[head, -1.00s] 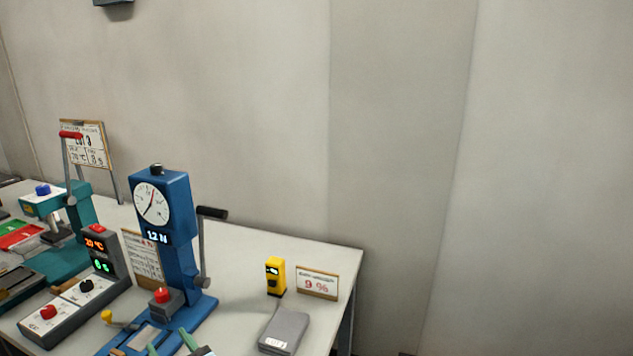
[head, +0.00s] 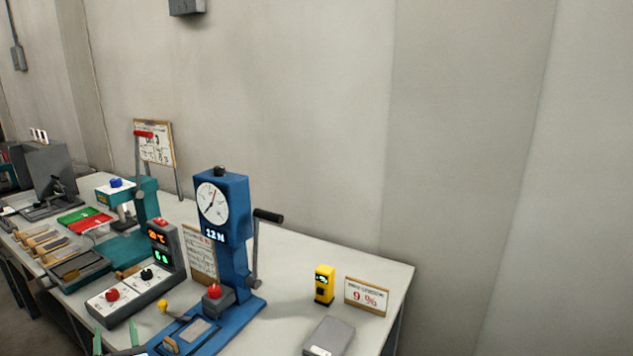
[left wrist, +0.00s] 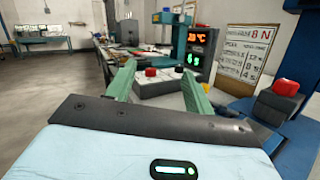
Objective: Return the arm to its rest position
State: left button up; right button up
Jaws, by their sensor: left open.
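My left gripper (head: 115,338) shows at the bottom edge of the head view, with only its green fingers and a bit of its body in the picture. Its fingers are apart and nothing is between them. In the left wrist view the two green fingers (left wrist: 158,82) stand spread, with the control box (left wrist: 160,87) beyond them. In the head view the gripper is in front of the control box (head: 130,296) and left of the blue tester (head: 234,211). The rest of the left arm is hidden below the frame. My right gripper is not in view.
The blue tester's lever (head: 267,216) sticks out to the right. A yellow meter (head: 324,284), a sign (head: 366,296) and a grey block (head: 329,337) stand at the bench's right end. A teal press (head: 147,205) and wooden-handled tools (head: 40,241) are left. The wall is behind.

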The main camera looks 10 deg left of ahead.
pick_arm(q)
jog(key=s+d+f+n+g+h, duration=0.3)
jog(key=s+d+f+n+h, duration=0.25)
jog(key=s+f, duration=0.4)
jog(key=s+d+f+n+g+h, duration=0.2)
jog(key=s+d+f+n+h, duration=0.35)
jog(key=s+f, duration=0.4)
jog(key=s+d+f+n+g+h, duration=0.3)
jog(key=s+d+n+h, duration=0.2)
jog(key=s+d+n, duration=0.7)
jog(key=d+n+t, duration=0.1)
jog(key=d+n, duration=0.3)
jog(key=d, duration=0.5)
jog(key=shift+s+d+n, duration=0.3)
jog(key=shift+d+n, duration=0.1)
